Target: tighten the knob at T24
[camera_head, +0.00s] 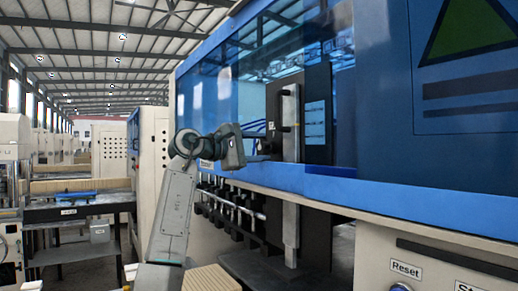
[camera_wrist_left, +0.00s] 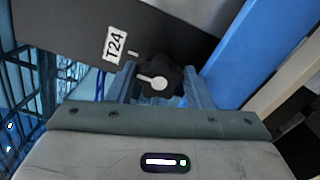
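In the left wrist view a black lobed knob (camera_wrist_left: 160,84) sits on a dark panel beside the white T24 label (camera_wrist_left: 115,45). Its white pointer line runs toward the left, while a short white tick is on the panel above it. My left gripper (camera_wrist_left: 158,82) has one finger on each side of the knob, very close to it. I cannot tell whether both fingers touch it. My right gripper is not in view.
The blue machine housing (camera_head: 400,201) runs along the right, with a tinted window above. A vertical metal post (camera_head: 290,122) and dark plate stand just past the gripper. A blue beam (camera_wrist_left: 250,55) lies right of the knob. An aisle with other machines is open at left.

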